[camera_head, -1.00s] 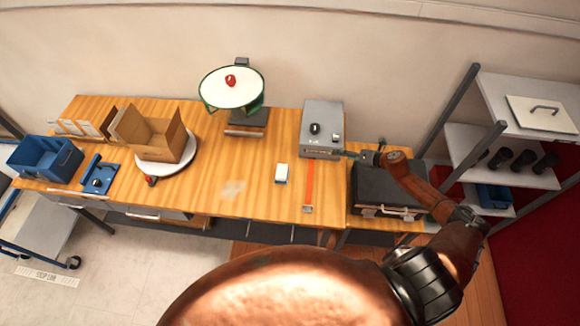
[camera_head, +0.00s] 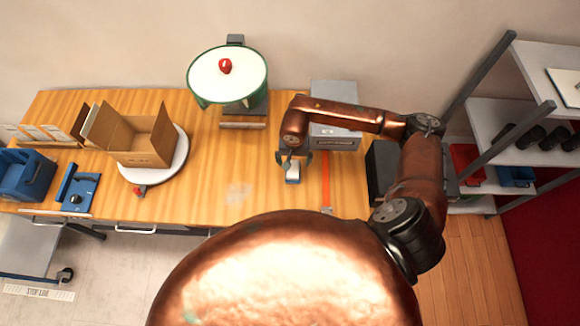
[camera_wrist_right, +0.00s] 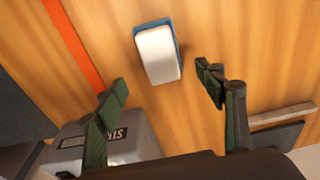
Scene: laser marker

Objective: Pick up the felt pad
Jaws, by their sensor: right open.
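The felt pad (camera_wrist_right: 158,55) is a small white block with a blue layer, lying on the wooden table. In the head view the felt pad (camera_head: 293,175) is partly covered by my right gripper (camera_head: 293,160). In the right wrist view my right gripper (camera_wrist_right: 164,88) is open, with one green finger on each side of the picture. The pad lies beyond the fingertips, roughly in line with the gap between them. Nothing is held. My left gripper is not in view.
A red strip (camera_head: 326,185) lies on the table (camera_head: 200,190) right of the pad. A grey machine (camera_head: 338,95) stands behind, partly covered by my arm. A green-rimmed round stand (camera_head: 228,80) and an open cardboard box (camera_head: 135,140) are further left. The table left of the pad is clear.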

